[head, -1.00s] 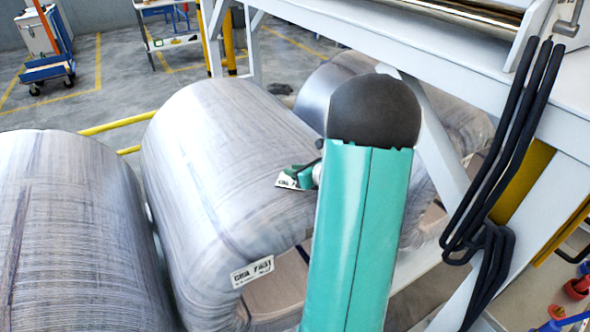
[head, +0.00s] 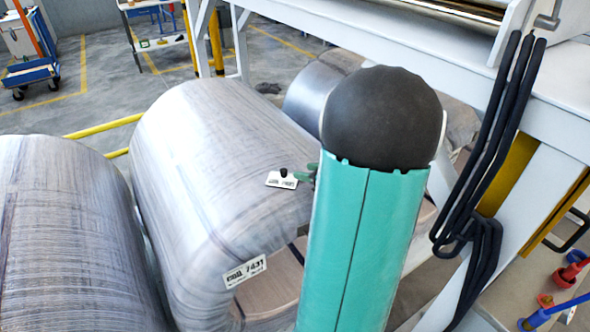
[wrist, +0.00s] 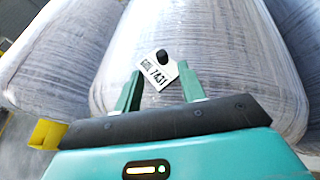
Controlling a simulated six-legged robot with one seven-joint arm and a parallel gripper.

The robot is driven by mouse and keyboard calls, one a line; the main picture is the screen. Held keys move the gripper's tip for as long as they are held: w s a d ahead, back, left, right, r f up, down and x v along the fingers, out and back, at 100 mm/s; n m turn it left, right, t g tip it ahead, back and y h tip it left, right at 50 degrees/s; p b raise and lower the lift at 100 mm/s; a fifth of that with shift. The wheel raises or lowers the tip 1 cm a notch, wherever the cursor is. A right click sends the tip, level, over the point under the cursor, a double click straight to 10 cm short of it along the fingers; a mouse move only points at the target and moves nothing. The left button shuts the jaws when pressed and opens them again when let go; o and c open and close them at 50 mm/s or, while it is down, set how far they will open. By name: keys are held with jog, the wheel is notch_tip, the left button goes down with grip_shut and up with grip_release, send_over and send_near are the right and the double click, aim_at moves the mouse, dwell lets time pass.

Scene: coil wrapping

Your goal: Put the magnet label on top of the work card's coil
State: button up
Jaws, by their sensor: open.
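The magnet label (head: 282,180) is a small white plate with a black knob, lying on the upper surface of the middle wrapped coil (head: 205,140). In the wrist view the label (wrist: 158,76) reads COIL 7431, and its knob points up towards the far side. A white tag (head: 245,271) on the same coil's near end also reads 7431. My gripper (wrist: 159,71) is open, with its green fingers on either side of the label and apart from its knob. In the head view my arm hides most of the gripper. No work card can be made out.
Another wrapped coil (head: 70,230) stands close on the left, and one (head: 310,88) lies behind. A white machine frame (head: 480,75) with black hoses (head: 490,150) rises on the right. A yellow rail (head: 105,126) runs behind the coils.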

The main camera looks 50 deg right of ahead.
jog(key=shift+v, duration=1.05)
jog(key=w+a+r+n+g+y, duration=0.2)
jog(key=a+n, duration=0.3)
jog(key=a, duration=0.3)
jog(key=w+a+r+n+g+y, duration=0.1)
jog(key=a+r+n+g+y, duration=0.1)
jog(key=a+n, duration=0.5)
jog(key=w+a+r+n+g+y, duration=0.15)
jog(key=a+n, duration=0.25)
jog(key=a, duration=0.5)
jog(key=s+a+r+n+g+h, duration=0.1)
jog(key=s+a+r+n+h, duration=0.1)
jog(key=s+a+n, duration=0.2)
jog(key=s+a+r+n+g+h, duration=0.1)
jog(key=s+a+r+n+h, duration=0.2)
jog(key=a+n, duration=0.7)
jog(key=s+n, duration=0.1)
jog(key=n, duration=0.6)
jog(key=shift+s+a, duration=0.2)
jog(key=shift+a, duration=0.05)
